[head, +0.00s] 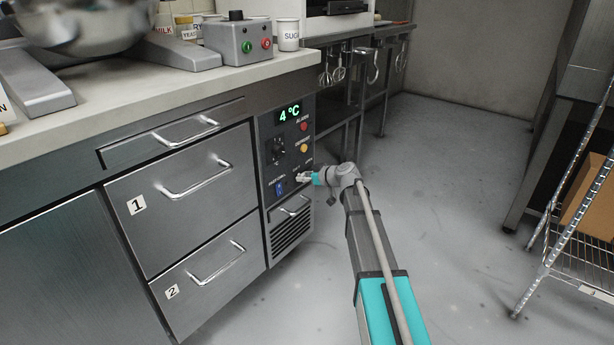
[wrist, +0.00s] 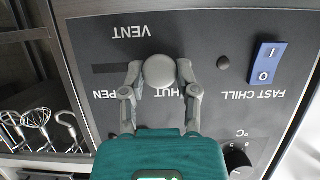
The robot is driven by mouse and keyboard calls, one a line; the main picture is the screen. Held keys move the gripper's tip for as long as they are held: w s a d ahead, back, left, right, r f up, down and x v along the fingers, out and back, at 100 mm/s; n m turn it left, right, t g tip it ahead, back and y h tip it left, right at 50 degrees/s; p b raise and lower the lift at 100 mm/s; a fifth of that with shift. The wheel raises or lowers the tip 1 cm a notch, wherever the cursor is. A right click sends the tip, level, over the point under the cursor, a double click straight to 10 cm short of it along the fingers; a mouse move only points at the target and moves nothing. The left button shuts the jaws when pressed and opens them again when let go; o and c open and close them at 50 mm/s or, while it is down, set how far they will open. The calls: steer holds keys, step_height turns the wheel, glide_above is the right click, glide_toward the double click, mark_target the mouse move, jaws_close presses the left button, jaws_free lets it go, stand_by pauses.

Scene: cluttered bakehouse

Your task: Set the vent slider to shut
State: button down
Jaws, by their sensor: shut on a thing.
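The vent slider has a round grey knob (wrist: 160,71) in the wrist view, which shows the panel upside down. Its dark slot (wrist: 107,68) shows on the knob's left, on the side of the OPEN lettering. The knob is by the SHUT lettering, partly covered by my gripper; I cannot tell whether it is at the slot's very end. My gripper (wrist: 159,76) is shut on the knob, one finger on either side.
A blue fast chill switch (wrist: 267,63) and a black dial (wrist: 238,160) are on the same panel. A vent grille (head: 291,234) and drawers with protruding handles (head: 200,182) are nearby. A wire rack (head: 568,265) stands at the right. The floor (head: 445,190) between is clear.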

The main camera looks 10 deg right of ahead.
steer(key=shift+s+a, duration=0.15)
steer(key=shift+a, duration=0.05)
steer(key=shift+c, duration=1.8)
jaws_free()
steer(key=shift+d, duration=0.15)
